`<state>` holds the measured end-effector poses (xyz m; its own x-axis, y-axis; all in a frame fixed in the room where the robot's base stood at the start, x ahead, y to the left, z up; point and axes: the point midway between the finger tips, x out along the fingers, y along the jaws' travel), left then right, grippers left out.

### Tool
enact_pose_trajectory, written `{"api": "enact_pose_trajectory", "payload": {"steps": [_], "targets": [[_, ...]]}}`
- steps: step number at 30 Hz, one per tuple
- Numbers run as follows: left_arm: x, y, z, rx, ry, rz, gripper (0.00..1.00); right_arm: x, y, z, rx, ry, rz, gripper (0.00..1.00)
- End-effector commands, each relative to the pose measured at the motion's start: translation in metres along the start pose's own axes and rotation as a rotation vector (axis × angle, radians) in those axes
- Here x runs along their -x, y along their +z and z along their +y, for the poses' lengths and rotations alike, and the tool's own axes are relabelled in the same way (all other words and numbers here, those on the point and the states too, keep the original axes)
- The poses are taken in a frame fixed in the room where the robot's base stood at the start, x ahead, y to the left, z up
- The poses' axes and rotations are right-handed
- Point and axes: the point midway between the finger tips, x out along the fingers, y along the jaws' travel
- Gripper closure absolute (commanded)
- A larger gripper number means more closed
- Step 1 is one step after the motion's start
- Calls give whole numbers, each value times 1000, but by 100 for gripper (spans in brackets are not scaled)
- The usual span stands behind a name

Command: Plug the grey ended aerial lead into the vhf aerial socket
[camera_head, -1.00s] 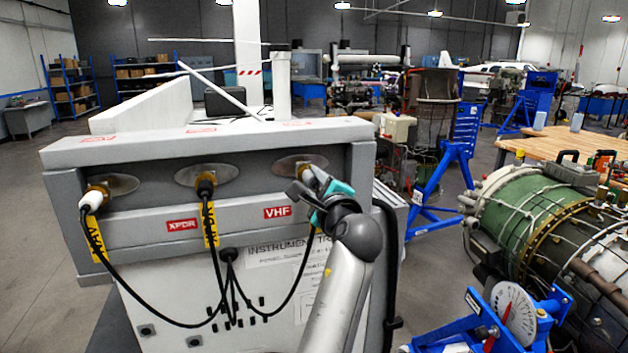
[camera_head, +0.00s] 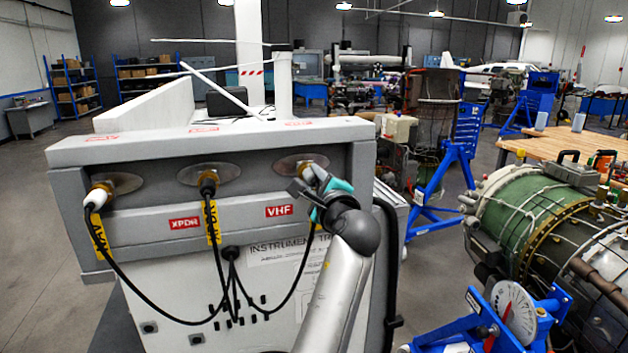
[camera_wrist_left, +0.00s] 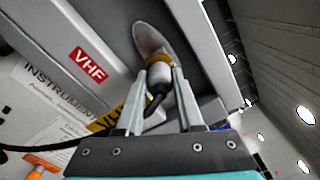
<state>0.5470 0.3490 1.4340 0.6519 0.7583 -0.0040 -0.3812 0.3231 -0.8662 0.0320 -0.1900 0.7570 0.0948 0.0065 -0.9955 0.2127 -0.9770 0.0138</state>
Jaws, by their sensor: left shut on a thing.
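My left gripper (camera_head: 312,184) is at the right-hand socket above the red VHF label (camera_head: 279,210). In the left wrist view its fingers (camera_wrist_left: 166,82) are shut around the grey plug end of the aerial lead (camera_wrist_left: 159,76). The plug points at the brass vhf aerial socket (camera_wrist_left: 153,58) on an oval metal plate (camera_wrist_left: 147,36) and appears to meet it; how deep it sits cannot be told. The lead's black cable bends back from the plug, beside a yellow tag (camera_wrist_left: 108,122). My right gripper is not in view.
A white-ended lead (camera_head: 96,198) is at the left socket, and a black-ended lead (camera_head: 208,188) is at the middle socket by the XPDR label (camera_head: 184,223). The sockets lie recessed under the grey bench's top edge (camera_head: 210,143). A turbine (camera_head: 540,210) stands to the right.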

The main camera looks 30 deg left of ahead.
Motion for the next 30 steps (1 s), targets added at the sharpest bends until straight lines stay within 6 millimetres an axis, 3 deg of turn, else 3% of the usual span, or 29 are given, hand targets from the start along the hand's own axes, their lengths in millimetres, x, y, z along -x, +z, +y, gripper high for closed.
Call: {"api": "enact_pose_trajectory", "payload": {"steps": [7,8,16,22,25,30], "targets": [[-2,6,-6,5,-15,-10,100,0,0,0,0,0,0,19],[-2,6,-6,5,-15,-10,62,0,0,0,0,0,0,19],[-2,4,-4,3,-10,-8,31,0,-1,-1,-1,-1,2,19],[-1,3,-3,2,-8,-6,29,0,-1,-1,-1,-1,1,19],[-1,2,-2,2,-6,-4,19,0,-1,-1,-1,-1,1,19],[-1,2,-2,2,-6,-4,19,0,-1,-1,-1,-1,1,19]]}}
